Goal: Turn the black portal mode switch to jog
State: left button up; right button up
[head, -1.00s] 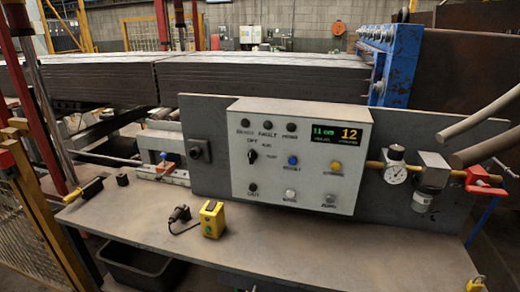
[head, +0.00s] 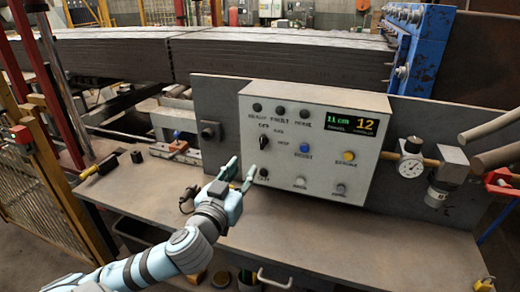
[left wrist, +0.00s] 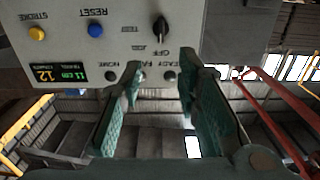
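The black mode switch (head: 263,141) is a small knob on the grey control panel (head: 375,185). Its handle looks upright, towards the OFF label above it; the other labels to its right are blurred. In the left wrist view the panel is upside down, and the black switch (left wrist: 161,29) stands just beyond the fingertips. My left gripper (head: 240,169) is open and empty, in front of the panel, below and left of the switch and apart from it. Its open fingers also show in the left wrist view (left wrist: 159,78). My right gripper is out of view.
A blue button (head: 304,148), a yellow button (head: 348,156) and several dark and pale knobs sit near the switch. A pressure gauge (head: 411,165) is at the right. The workbench (head: 350,235) is clear in front of the panel.

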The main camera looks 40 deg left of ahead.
aim_at(261, 143)
pick_arm(q)
jog(key=b+x, duration=0.1)
jog(key=x, duration=0.6)
jog(key=b+x, duration=0.2)
jog(key=x, duration=0.4)
jog(key=shift+w+a+f+b, duration=0.25)
jog(key=shift+w+b, duration=0.05)
jog(key=shift+w, duration=0.05)
jog(key=shift+c, duration=0.6)
grip_shut()
